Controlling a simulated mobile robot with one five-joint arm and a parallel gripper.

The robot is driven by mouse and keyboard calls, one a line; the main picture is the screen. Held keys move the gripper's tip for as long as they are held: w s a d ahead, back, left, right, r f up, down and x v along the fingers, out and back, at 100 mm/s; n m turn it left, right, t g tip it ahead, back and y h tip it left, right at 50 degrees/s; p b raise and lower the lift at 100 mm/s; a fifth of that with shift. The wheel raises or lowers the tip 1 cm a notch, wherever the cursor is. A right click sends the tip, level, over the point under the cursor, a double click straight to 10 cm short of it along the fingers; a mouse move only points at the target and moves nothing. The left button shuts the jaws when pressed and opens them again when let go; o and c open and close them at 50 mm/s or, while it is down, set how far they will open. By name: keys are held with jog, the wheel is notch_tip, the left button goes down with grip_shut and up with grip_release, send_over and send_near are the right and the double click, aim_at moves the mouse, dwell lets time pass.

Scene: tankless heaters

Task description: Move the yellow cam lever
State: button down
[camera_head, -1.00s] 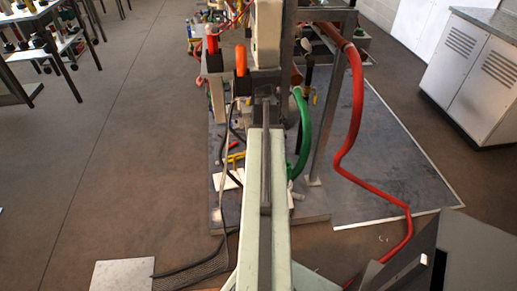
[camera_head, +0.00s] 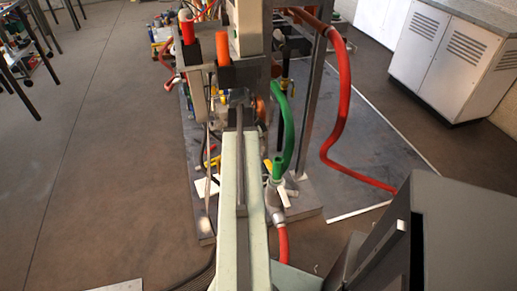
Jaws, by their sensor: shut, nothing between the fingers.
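A small yellow lever-like piece (camera_head: 268,165) shows beside a grey fitting (camera_head: 276,197) with a green top, low on the stand and just right of my arm. It may be the cam lever, but it is too small to be sure. Another yellow piece (camera_head: 212,162) lies left of my arm on the base plate. My pale green arm reaches forward up the middle of the picture toward the stand. Its far end merges with dark metal parts there, and I cannot make out my gripper's fingers. No contact with either yellow piece can be seen.
A green hose (camera_head: 288,128) runs down to the fitting. A red hose (camera_head: 345,120) loops right of the metal post (camera_head: 312,110). Red (camera_head: 187,31) and orange (camera_head: 222,48) cylinders stand left. A white cabinet (camera_head: 445,60) is at back right. The left floor is mostly clear.

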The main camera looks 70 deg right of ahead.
aim_at(268, 161)
jog(key=b+x, duration=0.2)
jog(key=x, duration=0.1)
jog(key=shift+f, duration=0.3)
jog(key=shift+r, duration=0.1)
